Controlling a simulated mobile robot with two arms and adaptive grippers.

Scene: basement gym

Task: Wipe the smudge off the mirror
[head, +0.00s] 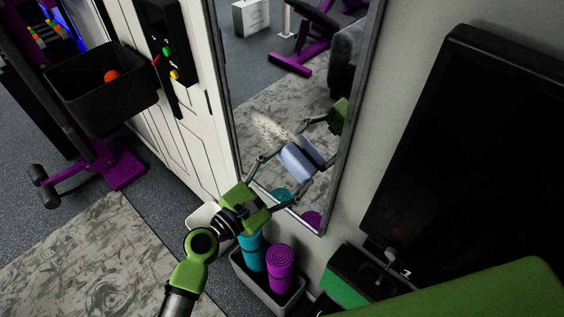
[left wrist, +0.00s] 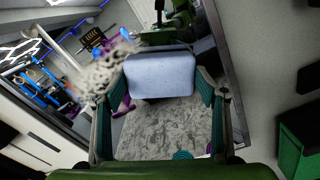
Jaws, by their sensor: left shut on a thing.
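The tall mirror (head: 277,88) hangs on the wall in a thin frame, seen at a slant in the head view. A pale, speckled smudge (head: 268,128) is on its glass; it also shows in the left wrist view (left wrist: 103,70), left of the cloth. My left gripper (head: 288,172) is shut on a light blue-grey cloth or pad (head: 295,163), which also shows between the fingers in the left wrist view (left wrist: 160,75). The cloth is below and right of the smudge in the head view, close to the glass; I cannot tell whether it touches. My right gripper is not in view.
Below the mirror stands a grey bin (head: 262,292) with teal and purple rolled mats (head: 281,262). A white panelled door (head: 190,120) is left of the mirror, a black wall screen (head: 480,150) right. A black basket (head: 100,88) is at the upper left.

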